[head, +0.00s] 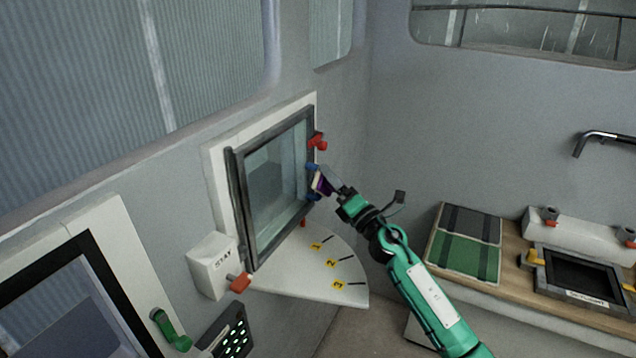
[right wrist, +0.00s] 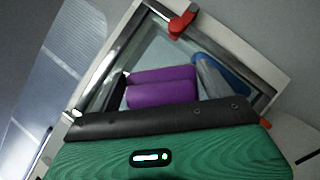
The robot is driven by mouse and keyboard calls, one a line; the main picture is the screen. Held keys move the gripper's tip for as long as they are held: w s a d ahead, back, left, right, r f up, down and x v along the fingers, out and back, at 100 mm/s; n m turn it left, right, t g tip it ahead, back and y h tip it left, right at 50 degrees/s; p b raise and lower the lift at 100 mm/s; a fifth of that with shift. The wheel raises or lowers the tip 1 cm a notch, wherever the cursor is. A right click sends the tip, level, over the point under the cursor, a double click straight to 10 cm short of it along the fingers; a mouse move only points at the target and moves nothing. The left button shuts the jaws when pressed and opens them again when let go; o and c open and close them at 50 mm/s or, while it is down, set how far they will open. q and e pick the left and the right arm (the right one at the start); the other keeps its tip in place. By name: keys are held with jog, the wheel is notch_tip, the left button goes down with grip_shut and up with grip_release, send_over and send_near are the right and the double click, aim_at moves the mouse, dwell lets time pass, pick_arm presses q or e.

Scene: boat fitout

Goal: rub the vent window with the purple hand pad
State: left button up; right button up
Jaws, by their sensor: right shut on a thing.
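The vent window (head: 278,185) is a glass pane in a dark frame, set in a pale surround on the left wall; its glass also shows in the right wrist view (right wrist: 152,58). My right gripper (head: 327,182) is at the window's right edge, shut on the purple hand pad (head: 321,184). In the right wrist view the purple pad (right wrist: 162,88) sits between the fingers, in front of the glass. I cannot tell whether it touches the glass. My left gripper is not in view.
A white quadrant plate (head: 300,275) with yellow number tags and a white STAY box (head: 212,264) sit below. A counter (head: 510,285) with a green-and-grey panel (head: 466,244) is at right.

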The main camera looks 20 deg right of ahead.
jog(key=s+a+f+b, duration=0.2)
jog(key=s+a+f, duration=0.4)
jog(key=a, duration=0.4)
jog(key=shift+w+a+r, duration=0.3)
jog(key=shift+w+a, duration=0.65)
jog(key=shift+w, duration=0.05)
jog(key=shift+w+a+r, duration=0.25)
jog(key=shift+w+a, duration=0.65)
jog(key=shift+w, duration=0.1)
jog(key=shift+w+a, duration=0.4)
jog(key=shift+w, duration=0.15)
jog(key=shift+d, duration=0.1)
